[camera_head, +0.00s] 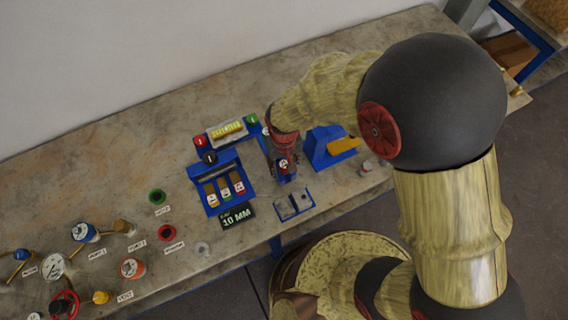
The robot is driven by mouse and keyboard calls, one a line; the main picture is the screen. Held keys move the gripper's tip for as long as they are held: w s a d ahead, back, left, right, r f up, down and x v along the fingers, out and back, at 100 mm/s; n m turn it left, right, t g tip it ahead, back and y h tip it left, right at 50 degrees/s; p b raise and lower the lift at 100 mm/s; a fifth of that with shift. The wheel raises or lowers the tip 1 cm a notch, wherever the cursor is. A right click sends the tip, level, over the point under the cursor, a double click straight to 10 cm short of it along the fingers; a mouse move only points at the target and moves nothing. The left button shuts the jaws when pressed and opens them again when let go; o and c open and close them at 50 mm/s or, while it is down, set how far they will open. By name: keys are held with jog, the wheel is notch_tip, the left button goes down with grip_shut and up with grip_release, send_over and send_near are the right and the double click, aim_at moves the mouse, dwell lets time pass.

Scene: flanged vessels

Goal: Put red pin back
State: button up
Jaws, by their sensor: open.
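My gripper (286,174) points down over the workbench, between the blue slotted rack and the blue wedge-shaped block. Its fingers are small and partly hidden by my arm, but they are open. The blue rack (211,172) stands left of my gripper and carries a row of orange, green and red marked pieces. The red marked piece (240,188) is at the right end of this row. I cannot tell for sure which item is the red pin.
A small two-part tray (294,205) lies just in front of my gripper. The blue wedge block (322,147) stands to its right. A black "10 MM" sign (238,216) lies before the rack. Several labelled flanged fittings crowd the left; the back left of the bench (90,175) is clear.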

notch_tip(320, 180, up, 13)
jog(key=p, duration=0.3)
jog(key=d+r+m+t, duration=0.2)
jog(key=d+r, duration=0.9)
jog(key=r, duration=0.2)
jog(key=s+d+r+m+t, duration=0.2)
jog(key=s+d+r+t, duration=0.1)
jog(key=s+d+r, duration=0.4)
jog(key=d+r, duration=0.2)
jog(key=d, duration=0.2)
jog(key=shift+s+d+r+m+t, duration=0.15)
jog(key=shift+s+d+m+t, duration=0.15)
jog(key=shift+d, duration=0.1)
jog(key=shift+f+b, duration=0.85)
jog(key=shift+b, duration=0.15)
